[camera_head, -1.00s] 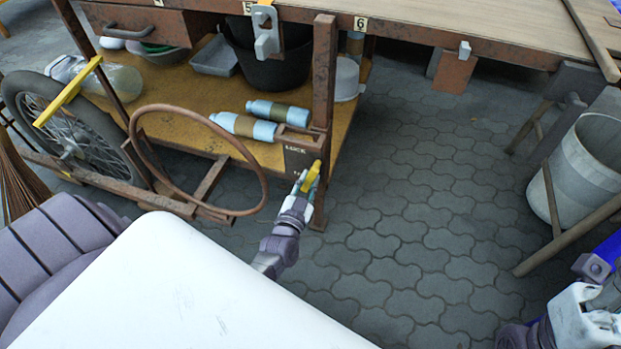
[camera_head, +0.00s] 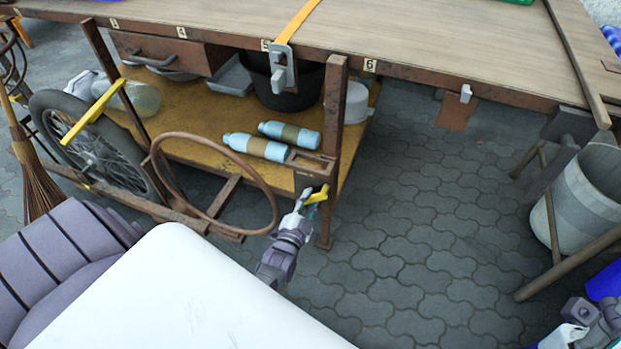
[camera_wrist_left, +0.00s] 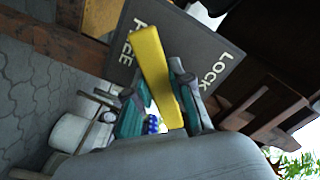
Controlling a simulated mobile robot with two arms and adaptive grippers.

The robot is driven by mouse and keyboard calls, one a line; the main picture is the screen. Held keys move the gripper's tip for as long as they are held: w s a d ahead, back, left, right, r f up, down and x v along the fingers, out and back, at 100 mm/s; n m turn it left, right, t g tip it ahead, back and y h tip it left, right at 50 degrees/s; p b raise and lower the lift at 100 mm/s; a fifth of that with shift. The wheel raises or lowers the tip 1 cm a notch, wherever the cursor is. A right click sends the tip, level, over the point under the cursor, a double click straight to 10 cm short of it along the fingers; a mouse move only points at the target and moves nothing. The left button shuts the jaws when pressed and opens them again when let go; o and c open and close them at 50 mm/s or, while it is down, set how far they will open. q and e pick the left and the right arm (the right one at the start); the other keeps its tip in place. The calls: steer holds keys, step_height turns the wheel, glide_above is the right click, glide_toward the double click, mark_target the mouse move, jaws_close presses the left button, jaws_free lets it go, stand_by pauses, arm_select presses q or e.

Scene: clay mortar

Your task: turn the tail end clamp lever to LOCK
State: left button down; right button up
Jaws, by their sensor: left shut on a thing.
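The yellow clamp lever (camera_head: 317,196) sits at the table's lower front post, at the end of the shelf. My left gripper (camera_head: 304,202) is shut on it. In the left wrist view the lever (camera_wrist_left: 150,65) runs between the teal-padded fingers of my left gripper (camera_wrist_left: 160,106). Behind it is a dark label plate (camera_wrist_left: 198,48) with LOCK on the right and FREE, partly covered, on the left. The lever's upper end lies nearer the FREE lettering than LOCK. Its pivot is hidden. Only part of my right arm shows at the lower right; its gripper is not visible.
A copper-coloured ring (camera_head: 160,190) and a spoked wheel (camera_head: 95,150) stand left of the gripper. Two blue bottles (camera_head: 255,147) lie on the shelf (camera_head: 200,125). The workbench top (camera_head: 400,45) overhangs. Paved floor (camera_head: 400,200) is free to the right, before a grey bin (camera_head: 580,200).

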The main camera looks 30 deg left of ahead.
arm_select(q)
steer(key=c, duration=1)
jaws_free()
steer(key=v, duration=1.2)
steer(key=shift+d, duration=0.1)
